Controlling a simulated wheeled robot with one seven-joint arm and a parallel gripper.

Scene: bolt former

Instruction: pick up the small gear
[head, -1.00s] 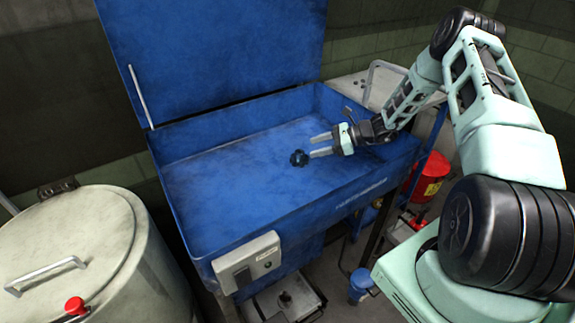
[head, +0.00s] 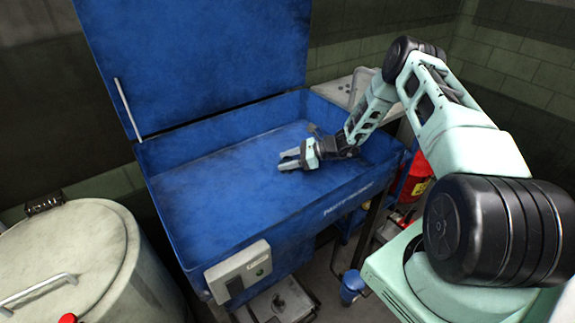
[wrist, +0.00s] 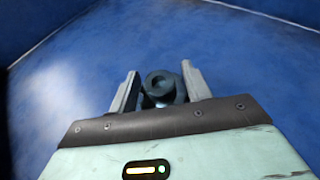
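The small gear (wrist: 162,88) is dark, with a round hub and a hole on top. In the wrist view it sits between the two grey fingers of my gripper (wrist: 159,72), with narrow gaps beside it, so the fingers look open around it. In the head view my gripper (head: 283,160) is low in the blue basin (head: 215,195), fingers pointing left and apart. The gear cannot be made out there; my gripper seems to hide it. The gear's lower part is hidden by the gripper body in the wrist view.
The basin's raised lid (head: 195,60) stands at the back, and its walls surround my gripper. A control box (head: 238,272) is on the front. A pale drum (head: 85,255) stands at left, a red container (head: 418,178) at right. The basin's left floor is clear.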

